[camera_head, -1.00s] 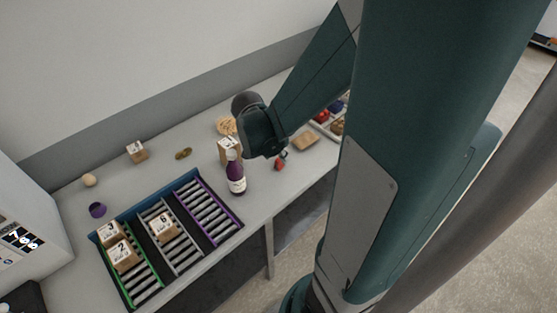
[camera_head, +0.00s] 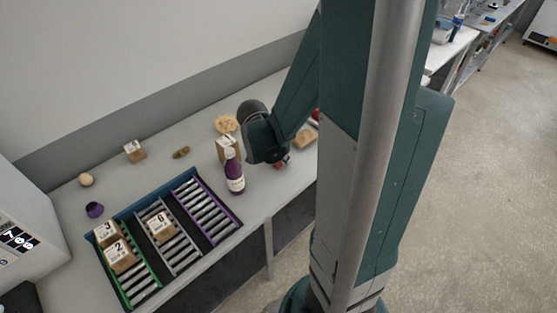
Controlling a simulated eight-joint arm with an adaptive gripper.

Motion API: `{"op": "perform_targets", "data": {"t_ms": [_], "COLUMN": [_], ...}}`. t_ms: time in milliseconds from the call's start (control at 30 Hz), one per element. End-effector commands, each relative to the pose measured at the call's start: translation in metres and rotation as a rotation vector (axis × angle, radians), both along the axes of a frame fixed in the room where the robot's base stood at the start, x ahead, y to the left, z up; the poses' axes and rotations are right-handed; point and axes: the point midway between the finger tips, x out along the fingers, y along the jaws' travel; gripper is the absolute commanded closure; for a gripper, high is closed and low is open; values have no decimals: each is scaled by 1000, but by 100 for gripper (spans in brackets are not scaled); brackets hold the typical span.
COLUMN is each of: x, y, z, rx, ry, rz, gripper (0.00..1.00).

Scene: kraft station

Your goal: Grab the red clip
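The end of my arm, where my gripper (camera_head: 276,157) is, hangs over the table right above this red thing. The fingers are not clear from this view. I cannot tell whether they are open or touch anything.
A purple bottle (camera_head: 234,172) stands close to the left of my arm, with a cardboard box (camera_head: 227,148) behind it. A roller rack (camera_head: 216,234) with numbered boxes is at the front left. A brown block (camera_head: 305,139) lies to the right. The table's front edge is near.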

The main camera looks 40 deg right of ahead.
Motion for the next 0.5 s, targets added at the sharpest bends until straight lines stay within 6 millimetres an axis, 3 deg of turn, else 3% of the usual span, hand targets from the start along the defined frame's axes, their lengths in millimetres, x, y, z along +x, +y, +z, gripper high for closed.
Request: {"op": "perform_targets", "data": {"t_ms": [500], "x": [0], "y": [0], "z": [0], "rx": [0], "ry": [0], "rz": [0], "gripper": [68]}}
